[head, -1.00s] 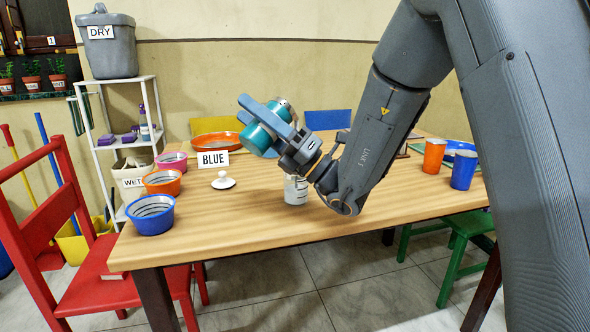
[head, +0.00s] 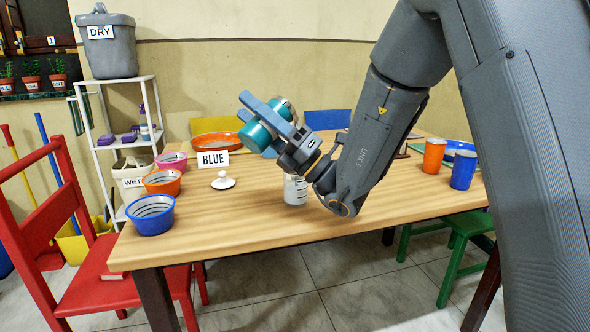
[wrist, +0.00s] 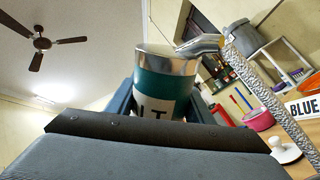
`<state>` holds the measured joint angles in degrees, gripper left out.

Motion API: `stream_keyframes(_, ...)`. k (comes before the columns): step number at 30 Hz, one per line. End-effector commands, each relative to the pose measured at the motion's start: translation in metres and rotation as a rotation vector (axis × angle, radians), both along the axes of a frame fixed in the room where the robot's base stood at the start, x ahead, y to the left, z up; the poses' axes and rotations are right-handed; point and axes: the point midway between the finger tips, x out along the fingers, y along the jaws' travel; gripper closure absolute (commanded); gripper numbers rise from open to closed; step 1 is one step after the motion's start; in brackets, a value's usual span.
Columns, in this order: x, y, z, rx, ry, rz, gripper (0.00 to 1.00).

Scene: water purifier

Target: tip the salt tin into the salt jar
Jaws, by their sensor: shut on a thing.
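My gripper (head: 265,128) is shut on the teal salt tin (head: 255,136), held tilted above the table. In the wrist view the tin (wrist: 160,85) shows a silver end, a teal band and part of a label, with a metal spout (wrist: 203,44) at its rim. A speckled pale stream (wrist: 268,88) runs down from the spout. The salt jar (head: 295,190) stands upright on the table below my gripper, its top partly hidden by my wrist. A white knobbed lid (head: 222,181) lies on the table to its left. Where the stream lands is hidden.
A BLUE sign (head: 213,159) and blue, orange and pink bowls (head: 151,214) stand at the table's left. An orange tray (head: 215,146) lies behind. Orange and blue cups (head: 463,170) stand at the right. The table's front middle is clear.

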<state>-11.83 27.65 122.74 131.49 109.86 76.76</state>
Motion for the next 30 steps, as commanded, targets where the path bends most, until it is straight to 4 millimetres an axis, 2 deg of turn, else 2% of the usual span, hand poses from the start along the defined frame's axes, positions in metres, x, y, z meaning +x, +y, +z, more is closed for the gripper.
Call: stream_keyframes(30, 0.0007, -0.0013, 0.0048, 0.031, 0.031, -0.001, 0.85)
